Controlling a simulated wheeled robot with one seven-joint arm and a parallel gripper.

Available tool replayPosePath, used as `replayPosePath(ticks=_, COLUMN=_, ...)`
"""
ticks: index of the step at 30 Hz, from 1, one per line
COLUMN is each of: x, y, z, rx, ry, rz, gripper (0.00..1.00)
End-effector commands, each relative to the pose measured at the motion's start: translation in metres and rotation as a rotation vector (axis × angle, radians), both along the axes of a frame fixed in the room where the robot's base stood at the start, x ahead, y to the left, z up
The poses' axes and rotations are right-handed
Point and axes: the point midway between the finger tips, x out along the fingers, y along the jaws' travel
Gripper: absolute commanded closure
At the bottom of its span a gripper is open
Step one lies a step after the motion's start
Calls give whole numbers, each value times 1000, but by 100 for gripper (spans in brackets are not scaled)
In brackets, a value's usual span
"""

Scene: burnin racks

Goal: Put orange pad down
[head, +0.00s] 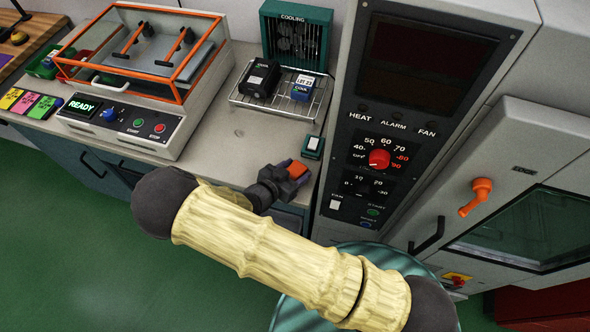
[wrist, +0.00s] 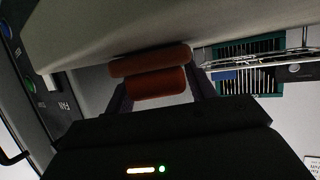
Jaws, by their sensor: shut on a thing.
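The orange pad (head: 299,168) is near the front edge of the bench, left of the grey oven panel. In the wrist view, the orange pad (wrist: 150,72) sits between the two dark fingers and reads as a thick two-layer block. My gripper (head: 291,177) is shut on it; it also shows in the wrist view (wrist: 158,88). The head view does not show clearly whether the pad touches the bench top (head: 215,150). My arm hides part of the bench front.
A wire rack (head: 262,107) with a black block (head: 260,78) and a blue block (head: 302,88) stands before the green cooling unit (head: 296,38). A small switch box (head: 313,147) is close behind the pad. An orange-framed machine (head: 140,60) stands left; bare bench lies between.

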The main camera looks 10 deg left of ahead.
Motion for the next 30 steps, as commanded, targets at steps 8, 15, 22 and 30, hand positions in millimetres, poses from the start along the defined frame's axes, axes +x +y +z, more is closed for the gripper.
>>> replayPosePath(ticks=8, x=-1, y=1, z=-2, rx=-1, ry=-1, rz=2, gripper=25)
replayPosePath(ticks=15, x=-2, y=2, z=-2, rx=-1, ry=-1, rz=7, gripper=23)
replayPosePath(ticks=22, x=-6, y=4, z=3, rx=1, ry=0, rz=3, gripper=23)
replayPosePath(ticks=30, x=-43, y=23, z=19, rx=4, ry=1, rz=2, gripper=23)
